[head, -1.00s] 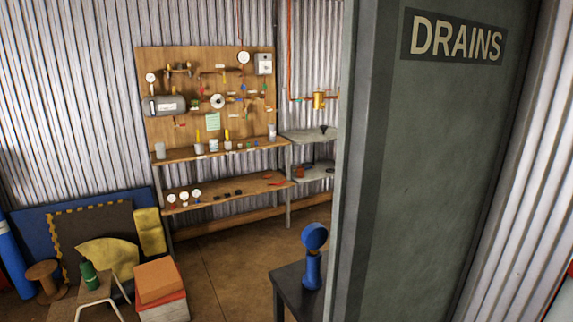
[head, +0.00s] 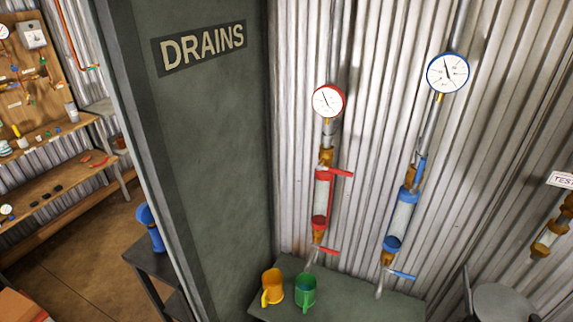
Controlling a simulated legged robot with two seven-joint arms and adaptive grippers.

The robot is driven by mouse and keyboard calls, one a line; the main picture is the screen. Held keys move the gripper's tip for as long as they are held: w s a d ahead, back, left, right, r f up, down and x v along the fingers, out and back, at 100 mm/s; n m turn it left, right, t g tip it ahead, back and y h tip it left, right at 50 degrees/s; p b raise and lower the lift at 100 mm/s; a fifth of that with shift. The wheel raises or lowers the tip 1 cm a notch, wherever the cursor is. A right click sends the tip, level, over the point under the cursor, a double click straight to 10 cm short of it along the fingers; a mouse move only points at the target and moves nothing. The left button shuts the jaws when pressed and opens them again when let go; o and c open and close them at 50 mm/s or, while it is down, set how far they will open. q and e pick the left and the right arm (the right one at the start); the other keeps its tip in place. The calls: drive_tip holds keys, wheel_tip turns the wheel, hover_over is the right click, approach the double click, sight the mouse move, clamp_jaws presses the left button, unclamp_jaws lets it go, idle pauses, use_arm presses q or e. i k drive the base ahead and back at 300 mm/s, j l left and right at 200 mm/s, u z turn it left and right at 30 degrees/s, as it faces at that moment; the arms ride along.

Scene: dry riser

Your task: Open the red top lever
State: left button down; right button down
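The red top lever (head: 342,173) is on the red-banded riser (head: 322,200) on the corrugated wall, right of the dark panel. It sticks out to the right, roughly level, from the top of the sight tube. A red-rimmed gauge (head: 328,101) is above it. A red bottom lever (head: 329,251) points right at the lower end. The blue-banded riser (head: 401,215) stands to its right, with a blue top lever (head: 420,168) along the pipe and a blue bottom lever (head: 402,275) pointing right. Neither of my grippers is in view.
A dark panel (head: 215,130) marked DRAINS stands left of the risers. A shelf (head: 350,305) below holds an orange mug (head: 272,287) and a green mug (head: 306,290). A round stool (head: 505,302) is at lower right. A workbench (head: 60,180) stands far left.

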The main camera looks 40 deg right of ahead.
sight(341, 173)
drive_tip(key=z, duration=1.65)
